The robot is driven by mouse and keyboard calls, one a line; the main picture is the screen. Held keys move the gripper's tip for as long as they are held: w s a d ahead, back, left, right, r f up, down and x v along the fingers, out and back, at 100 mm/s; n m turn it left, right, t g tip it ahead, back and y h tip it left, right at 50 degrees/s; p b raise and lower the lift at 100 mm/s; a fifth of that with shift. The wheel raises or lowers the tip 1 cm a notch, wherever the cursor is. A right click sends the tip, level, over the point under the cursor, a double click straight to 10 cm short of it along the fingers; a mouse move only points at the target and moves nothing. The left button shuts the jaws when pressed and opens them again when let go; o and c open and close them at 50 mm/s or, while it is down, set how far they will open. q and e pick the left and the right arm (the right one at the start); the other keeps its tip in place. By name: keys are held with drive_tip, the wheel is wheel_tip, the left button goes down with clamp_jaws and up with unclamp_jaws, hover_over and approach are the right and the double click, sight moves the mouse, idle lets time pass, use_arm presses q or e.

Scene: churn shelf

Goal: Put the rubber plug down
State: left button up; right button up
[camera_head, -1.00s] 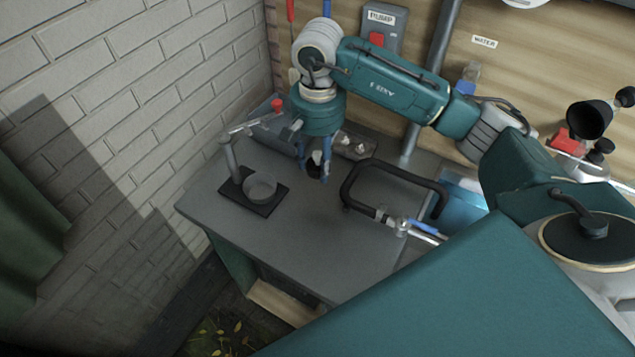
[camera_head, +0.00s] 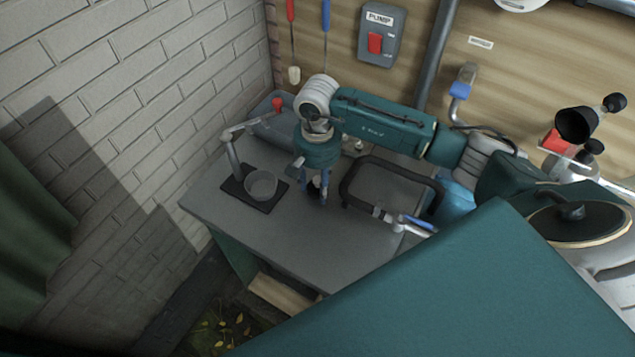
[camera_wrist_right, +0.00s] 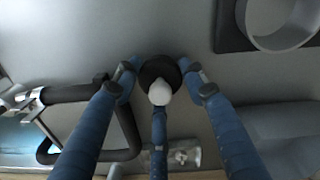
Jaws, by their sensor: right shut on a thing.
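The rubber plug (camera_wrist_right: 161,78) shows in the right wrist view as a dark round piece with a pale knob on top. It sits between the blue fingers of my right gripper (camera_wrist_right: 160,80), which is shut on it. In the head view my right gripper (camera_head: 315,190) points down at the grey tabletop (camera_head: 290,235), with the dark plug (camera_head: 314,187) between its fingertips. The plug is low, at or just above the surface; I cannot tell whether it touches. My left gripper is not in view.
A metal ring on a dark base (camera_head: 262,184) stands left of my right gripper. A grey bin (camera_head: 275,128) is behind. The tabletop's front is clear.

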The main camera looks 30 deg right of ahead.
drive_tip(key=shift+f, duration=0.2)
drive_tip(key=o, duration=1.2)
drive_tip(key=shift+r, duration=0.1)
drive_tip(key=shift+c, duration=0.2)
